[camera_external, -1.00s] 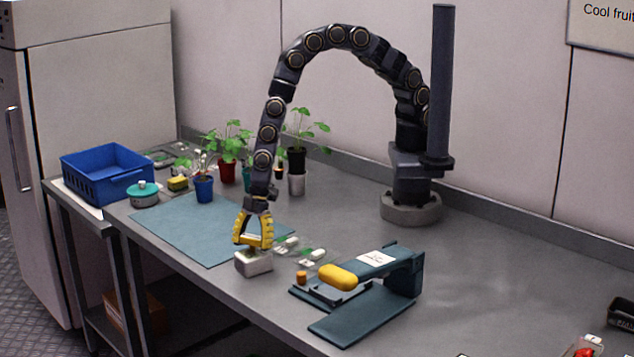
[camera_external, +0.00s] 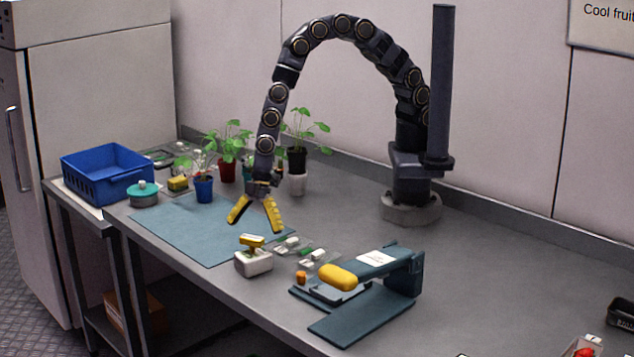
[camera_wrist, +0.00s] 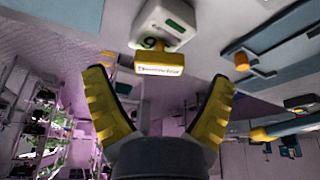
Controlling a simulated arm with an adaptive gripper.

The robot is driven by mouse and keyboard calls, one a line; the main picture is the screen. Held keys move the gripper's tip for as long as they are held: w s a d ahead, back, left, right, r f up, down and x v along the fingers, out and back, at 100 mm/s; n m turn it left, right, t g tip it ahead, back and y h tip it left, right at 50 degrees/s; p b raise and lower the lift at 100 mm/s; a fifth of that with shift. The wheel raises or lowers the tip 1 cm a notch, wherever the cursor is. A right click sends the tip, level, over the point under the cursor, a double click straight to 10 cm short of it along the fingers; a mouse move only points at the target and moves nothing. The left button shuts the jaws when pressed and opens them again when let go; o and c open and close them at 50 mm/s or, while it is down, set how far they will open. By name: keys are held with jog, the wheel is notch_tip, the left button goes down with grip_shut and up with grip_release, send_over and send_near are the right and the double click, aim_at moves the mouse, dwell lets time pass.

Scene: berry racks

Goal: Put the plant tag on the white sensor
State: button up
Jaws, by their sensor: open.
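The white sensor (camera_external: 253,263) is a small white block on the bench, just in front of the blue-green mat. The plant tag (camera_external: 251,240), a yellow piece with a pale label, sits on top of the sensor. In the wrist view the tag (camera_wrist: 158,65) shows its printed label, with the white sensor (camera_wrist: 170,22) behind it. My gripper (camera_external: 255,228) has yellow fingers spread wide, above and behind the tag, apart from it. It is open and empty. In the wrist view the gripper (camera_wrist: 160,100) also shows a gap between its fingers.
A dark teal press-like device (camera_external: 370,300) with a yellow handle stands right of the sensor. Small clear packs (camera_external: 290,246) lie beside it. Potted plants (camera_external: 204,188) and a blue crate (camera_external: 108,172) stand at the back left. The bench right of the device is mostly clear.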

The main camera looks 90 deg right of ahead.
jog(key=v, duration=0.9)
jog(key=s+d+r+m+g+h, duration=0.1)
jog(key=s+d+r+m, duration=0.5)
jog(key=s+d+r, duration=0.55)
jog(key=s+d+r+m+g+h, duration=0.2)
jog(key=s+d+m, duration=0.5)
jog(key=s+d, duration=0.6)
jog(key=shift+s+r+m+h, duration=0.2)
jog(key=shift+s+m+h, duration=0.1)
jog(key=shift+s+h, duration=0.15)
